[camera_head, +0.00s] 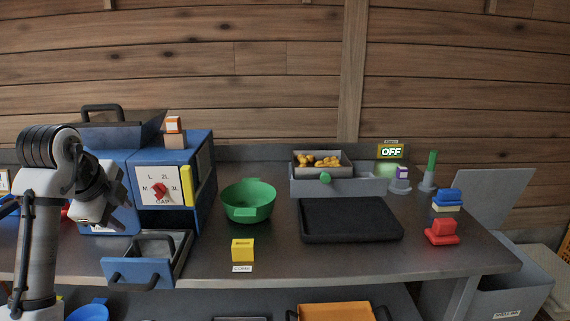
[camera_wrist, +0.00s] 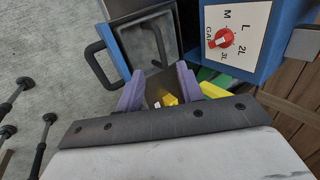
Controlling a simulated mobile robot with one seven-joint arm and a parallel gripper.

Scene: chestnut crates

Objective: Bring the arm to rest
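My arm (camera_head: 45,215) is at the left of the head view, bent over at the top. My gripper (camera_head: 118,212) hangs in front of the blue machine (camera_head: 172,160), above and left of its pulled-out drawer (camera_head: 140,272). In the wrist view the two purple fingers of my gripper (camera_wrist: 160,86) stand apart, with nothing held between them. The drawer (camera_wrist: 97,68) also shows there, close to the fingers. The machine's dial plate (camera_wrist: 235,38) with its red knob is at upper right.
A yellow block (camera_head: 242,250), green bowl (camera_head: 249,201) and black tray (camera_head: 350,219) stand on the grey bench (camera_head: 290,258). A grey crate of chestnuts (camera_head: 321,158) is behind the tray. Red and blue items (camera_head: 442,232) stand at right. The bench's front middle is mostly clear.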

